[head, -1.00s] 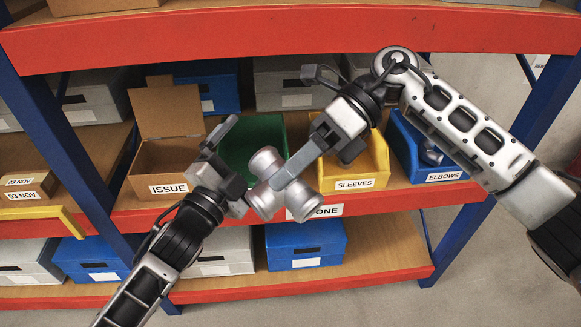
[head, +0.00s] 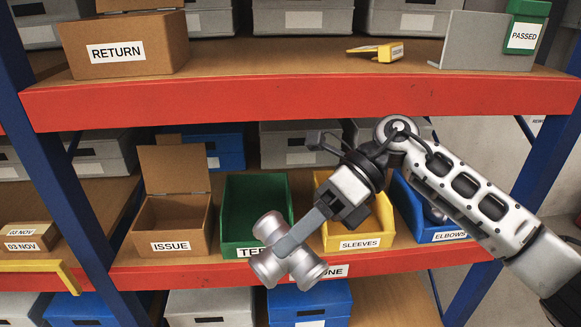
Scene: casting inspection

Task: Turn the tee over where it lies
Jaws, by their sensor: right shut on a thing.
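The tee (head: 306,269) is a grey metal pipe fitting with flanged ends. My right gripper (head: 290,245) is shut on it. The tee is held in the air in front of the shelf, over the lower edge of the green bin (head: 231,250) and the red shelf edge. The gripper fingers cross the tee's middle and hide part of it. My left gripper is not in view.
On the middle shelf stand the open ISSUE box (head: 180,224), the yellow SLEEVES bin (head: 357,231) and the blue ELBOWS bin (head: 437,231). Above are the RETURN box (head: 118,58), a yellow tagged item (head: 379,52) and a grey holder with a green PASSED label (head: 480,42).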

